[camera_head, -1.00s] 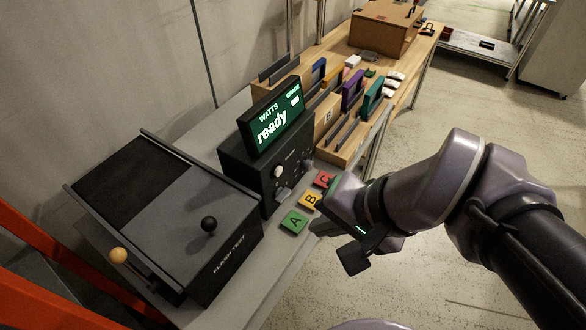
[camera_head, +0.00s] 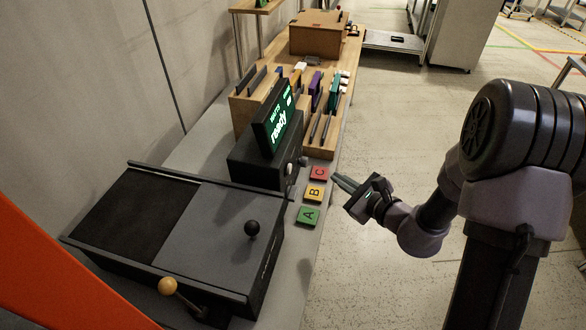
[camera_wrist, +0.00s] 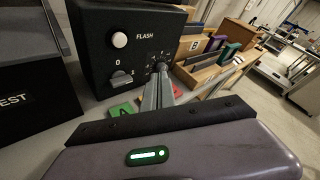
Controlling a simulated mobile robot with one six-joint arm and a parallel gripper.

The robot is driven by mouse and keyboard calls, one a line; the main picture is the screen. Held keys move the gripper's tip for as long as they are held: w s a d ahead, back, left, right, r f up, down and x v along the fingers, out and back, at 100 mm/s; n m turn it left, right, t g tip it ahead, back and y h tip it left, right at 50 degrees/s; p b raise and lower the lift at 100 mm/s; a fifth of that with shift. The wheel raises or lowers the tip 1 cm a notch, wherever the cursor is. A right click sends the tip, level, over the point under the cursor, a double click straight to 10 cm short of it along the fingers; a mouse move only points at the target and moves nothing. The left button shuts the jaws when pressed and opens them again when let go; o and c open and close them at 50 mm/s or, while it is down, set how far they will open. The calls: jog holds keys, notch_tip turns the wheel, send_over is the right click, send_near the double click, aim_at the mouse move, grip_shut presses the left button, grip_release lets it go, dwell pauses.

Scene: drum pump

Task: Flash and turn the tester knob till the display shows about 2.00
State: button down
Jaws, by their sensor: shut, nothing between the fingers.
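The tester (camera_head: 262,160) is a black box on the bench with a tilted screen (camera_head: 279,118) reading "WATTS" and "ready" in green; no number is legible. In the wrist view its front panel (camera_wrist: 92,58) shows a white round button (camera_wrist: 119,40) beside the word FLASH. Below is a grey switch (camera_wrist: 122,78) by a 0 mark. The small dial knob (camera_wrist: 160,66) to the right is partly hidden behind my fingers. My gripper (camera_head: 336,178) is shut and empty, pointing at the tester from the right, apart from it by the tile C in the head view.
Tiles C (camera_head: 319,173), B (camera_head: 314,193) and A (camera_head: 308,216) lie along the bench edge before the tester. A flash-test box (camera_head: 219,235) with black and tan ball levers stands nearer. Wooden racks (camera_head: 320,135) stand behind.

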aim_at(289, 169)
jog(key=w+a+p, duration=0.1)
jog(key=a, duration=0.7)
jog(key=shift+w+a, duration=0.35)
jog(key=shift+a, duration=0.05)
dwell(1.9)
jog(key=shift+w+a, duration=0.1)
jog(key=shift+a, duration=0.3)
jog(key=shift+w+a, duration=0.1)
jog(key=shift+a, duration=0.35)
dwell(0.6)
jog(key=shift+d, duration=0.1)
jog(key=shift+s+d+b, duration=0.2)
jog(key=shift+d+b, duration=0.1)
jog(key=shift+d, duration=0.5)
